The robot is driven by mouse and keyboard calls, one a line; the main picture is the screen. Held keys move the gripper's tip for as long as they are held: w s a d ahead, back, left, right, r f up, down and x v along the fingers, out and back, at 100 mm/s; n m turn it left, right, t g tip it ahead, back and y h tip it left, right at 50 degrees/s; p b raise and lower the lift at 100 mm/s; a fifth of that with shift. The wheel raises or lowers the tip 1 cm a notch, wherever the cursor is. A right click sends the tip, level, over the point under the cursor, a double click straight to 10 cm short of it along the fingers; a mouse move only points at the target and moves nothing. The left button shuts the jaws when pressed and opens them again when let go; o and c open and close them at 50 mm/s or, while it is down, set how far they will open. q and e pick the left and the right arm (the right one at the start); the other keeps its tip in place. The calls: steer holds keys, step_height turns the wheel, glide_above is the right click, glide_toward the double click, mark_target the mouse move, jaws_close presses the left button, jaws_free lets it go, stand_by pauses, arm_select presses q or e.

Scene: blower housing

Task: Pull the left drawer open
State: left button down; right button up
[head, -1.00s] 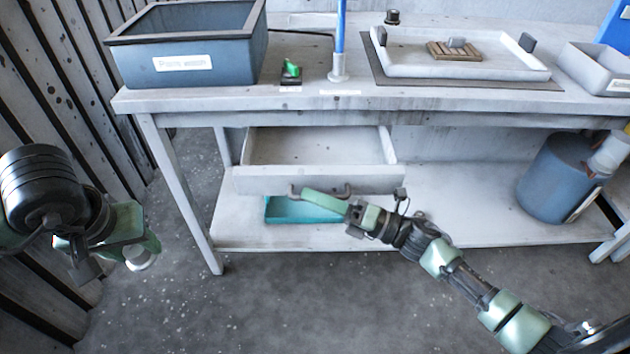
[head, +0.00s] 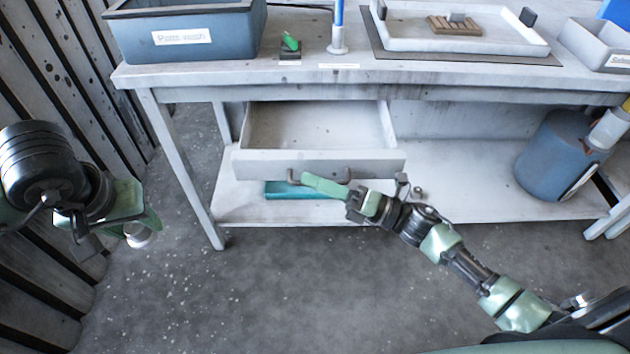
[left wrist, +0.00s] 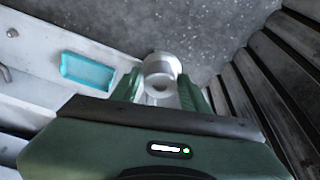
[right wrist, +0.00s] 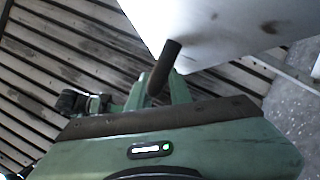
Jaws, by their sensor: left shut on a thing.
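The left drawer (head: 320,164) hangs under the workbench and is pulled well out, with its empty inside showing. Its dark bar handle (head: 294,176) is on the front panel. My right gripper (head: 312,181) is at this handle; in the right wrist view the dark handle (right wrist: 168,62) runs between the green fingers (right wrist: 158,92), which look closed on it. My left gripper (left wrist: 158,88) is at the far left in the head view, away from the drawer. It is shut on a whitish round part (left wrist: 160,70), which also shows in the head view (head: 139,238).
A teal tray (head: 285,190) lies on the lower shelf (head: 460,205), partly hidden below the drawer. A blue drum (head: 553,160) stands at the right. The bench top holds a blue-grey bin (head: 190,55) and a white tray (head: 480,45). The floor in front is clear.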

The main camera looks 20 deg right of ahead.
steer(key=v, duration=1.2)
steer(key=shift+b, duration=0.35)
steer(key=shift+s+d, duration=0.1)
